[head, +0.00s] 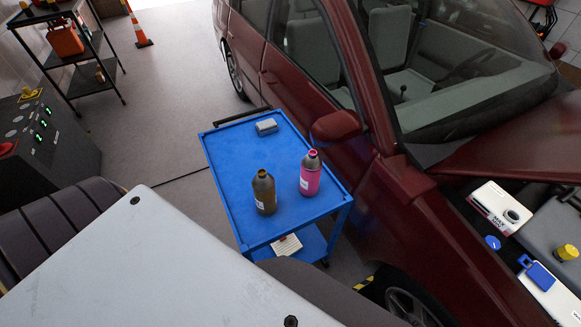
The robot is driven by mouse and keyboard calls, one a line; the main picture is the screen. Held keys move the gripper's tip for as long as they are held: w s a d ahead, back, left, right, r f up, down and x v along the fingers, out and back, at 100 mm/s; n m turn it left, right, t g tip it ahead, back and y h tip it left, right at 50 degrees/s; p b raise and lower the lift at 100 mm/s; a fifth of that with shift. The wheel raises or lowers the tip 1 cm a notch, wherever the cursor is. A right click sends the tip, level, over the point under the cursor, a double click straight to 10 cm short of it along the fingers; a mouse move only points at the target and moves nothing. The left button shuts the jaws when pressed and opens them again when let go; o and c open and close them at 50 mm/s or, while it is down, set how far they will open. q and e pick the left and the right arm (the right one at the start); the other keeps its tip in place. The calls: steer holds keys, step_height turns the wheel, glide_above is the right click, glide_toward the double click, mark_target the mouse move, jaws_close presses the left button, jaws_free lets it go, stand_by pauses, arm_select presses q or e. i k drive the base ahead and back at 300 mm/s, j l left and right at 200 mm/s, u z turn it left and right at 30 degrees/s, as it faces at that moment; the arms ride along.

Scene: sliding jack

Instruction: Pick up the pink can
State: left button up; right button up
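The pink can (310,175) stands upright on the blue top of a wheeled cart (240,160), near its right edge. It has a grey shoulder, a narrow neck, a pink cap and a white label on its side. A dark olive-brown bottle (264,192) stands upright just left of it, with a small gap between them. Neither of my grippers is in view, so I cannot see whether they are open or shut. Nothing touches the can.
A grey box (266,127) lies at the cart's far end. A dark red car (400,190) stands close along the cart's right side, its mirror (336,125) near the cart edge. A control console (40,140) is at left. The cart top's left side is clear.

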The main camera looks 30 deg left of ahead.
mark_target(311, 165)
steer(key=u, duration=0.8)
steer(key=z, duration=1.65)
steer(key=u, duration=1.6)
